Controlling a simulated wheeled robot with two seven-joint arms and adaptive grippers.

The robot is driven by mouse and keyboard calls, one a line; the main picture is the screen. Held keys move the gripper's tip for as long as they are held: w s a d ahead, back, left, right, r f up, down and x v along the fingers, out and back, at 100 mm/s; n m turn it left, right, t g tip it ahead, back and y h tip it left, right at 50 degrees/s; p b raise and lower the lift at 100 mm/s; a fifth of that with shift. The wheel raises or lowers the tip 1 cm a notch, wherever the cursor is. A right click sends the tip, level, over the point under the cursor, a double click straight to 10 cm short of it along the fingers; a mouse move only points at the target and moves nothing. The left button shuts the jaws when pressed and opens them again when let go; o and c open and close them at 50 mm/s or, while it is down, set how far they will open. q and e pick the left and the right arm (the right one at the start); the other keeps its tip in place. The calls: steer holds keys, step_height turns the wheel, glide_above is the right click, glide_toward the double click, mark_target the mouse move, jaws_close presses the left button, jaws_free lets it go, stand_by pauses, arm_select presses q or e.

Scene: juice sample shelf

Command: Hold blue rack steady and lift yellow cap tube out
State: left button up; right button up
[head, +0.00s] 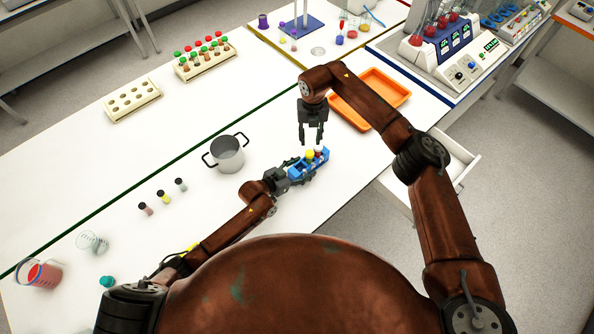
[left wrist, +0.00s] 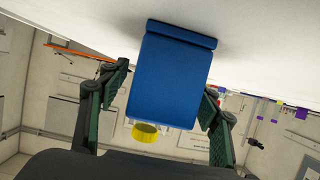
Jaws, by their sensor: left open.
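The blue rack (head: 322,158) stands on the white table and holds a tube with a yellow cap (head: 309,154). Next to it is a tube with a white and red top (head: 319,149). My left gripper (head: 301,170) is at the near left end of the rack, with a finger on either side and its jaws open. In the left wrist view the blue rack (left wrist: 172,80) lies between the spread fingers, and the yellow cap (left wrist: 145,132) shows beside it. My right gripper (head: 311,141) points down just beyond the rack, above the yellow cap's side, open and empty.
A grey pot (head: 227,154) stands left of the rack, with several small capped vials (head: 163,196) nearby. An orange tray (head: 376,84) lies behind the right arm. A rack of red and green caps (head: 205,60) and an empty cream rack (head: 131,100) are farther back.

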mark_target(309, 165)
arm_select(q)
steer(key=shift+x, duration=1.85)
steer(key=shift+c, duration=0.4)
